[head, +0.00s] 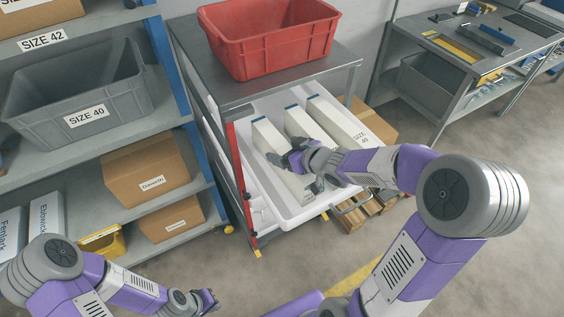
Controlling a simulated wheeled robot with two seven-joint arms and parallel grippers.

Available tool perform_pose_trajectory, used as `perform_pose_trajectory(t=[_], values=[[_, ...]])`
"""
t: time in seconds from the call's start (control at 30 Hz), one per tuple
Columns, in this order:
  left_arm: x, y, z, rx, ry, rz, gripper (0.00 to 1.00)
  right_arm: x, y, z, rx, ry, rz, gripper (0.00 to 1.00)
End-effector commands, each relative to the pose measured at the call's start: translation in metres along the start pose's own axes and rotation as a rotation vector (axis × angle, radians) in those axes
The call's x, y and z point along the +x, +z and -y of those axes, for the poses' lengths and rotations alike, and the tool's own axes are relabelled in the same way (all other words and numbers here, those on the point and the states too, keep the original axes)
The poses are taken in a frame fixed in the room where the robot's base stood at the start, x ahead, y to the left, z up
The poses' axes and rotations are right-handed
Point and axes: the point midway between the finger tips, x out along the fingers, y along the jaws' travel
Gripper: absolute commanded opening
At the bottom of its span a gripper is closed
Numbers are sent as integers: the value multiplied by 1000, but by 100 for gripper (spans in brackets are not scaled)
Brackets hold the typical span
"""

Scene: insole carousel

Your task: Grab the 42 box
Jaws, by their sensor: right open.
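Three long white boxes lie side by side in a white pull-out tray (289,222). The right box (335,118) has a label that appears to read SIZE 40. No 42 can be read on the left box (268,137) or the middle box (297,121). A SIZE 42 label (41,39) is on the shelf at upper left. My left gripper (208,300) is low, away from the boxes; its jaws are unclear.
A red bin (272,45) stands on the rack above the tray. The left shelves hold a grey SIZE 40 bin (75,96), cardboard boxes (146,169) and a yellow bin (103,241). A pallet (372,208) is right of the rack. A workbench (475,50) stands at upper right.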

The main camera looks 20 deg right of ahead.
Motion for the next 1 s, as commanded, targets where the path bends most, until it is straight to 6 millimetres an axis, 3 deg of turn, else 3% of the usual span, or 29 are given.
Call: perform_pose_trajectory(t=[0.2, 0.73, 1.0], values=[[-1, 0, 0, 0, 0, 0, 0, 0, -1, 0, -1, 0, 0, 88], [-1, 0, 0, 0, 0, 0, 0, 0, 0, 0, 0, 0, 1, 6], [-1, 0, 0, 0, 0, 0, 0, 0, -1, 0, -1, 0, 0, 4]])
